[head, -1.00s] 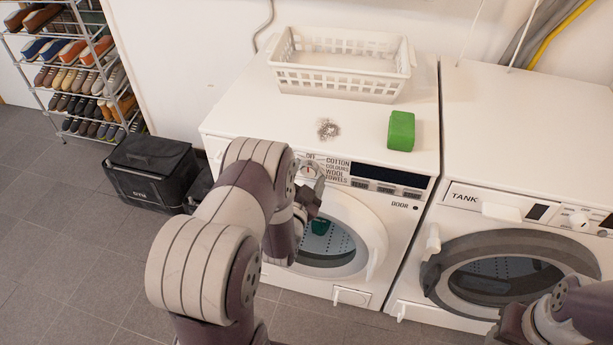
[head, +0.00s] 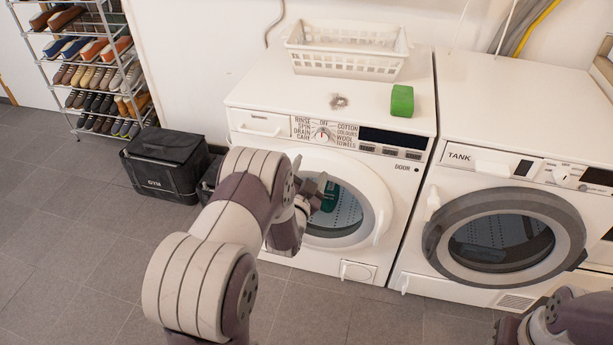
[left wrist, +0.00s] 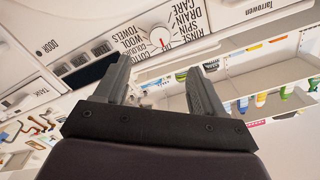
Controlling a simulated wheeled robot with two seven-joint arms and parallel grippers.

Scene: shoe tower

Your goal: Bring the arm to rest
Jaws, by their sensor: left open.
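My left gripper (head: 318,190) is in front of the left washing machine (head: 290,185), over its round door opening in the head view. In the left wrist view its two fingers (left wrist: 160,85) are apart with nothing between them. The dial (left wrist: 159,36) and printed labels of the machine show beyond the fingers. A dark green item (head: 330,196) shows in the door opening, partly hidden by the gripper. My right arm (head: 565,320) shows at the bottom right corner; its gripper's fingers cannot be made out.
A white basket (head: 345,68), a green block (head: 402,101) and a small grey clump (head: 339,102) lie on the left machine. A second machine (head: 470,160) stands to its right. A black bag (head: 165,165) and a shoe rack (head: 100,75) are at the left. Floor is clear at lower left.

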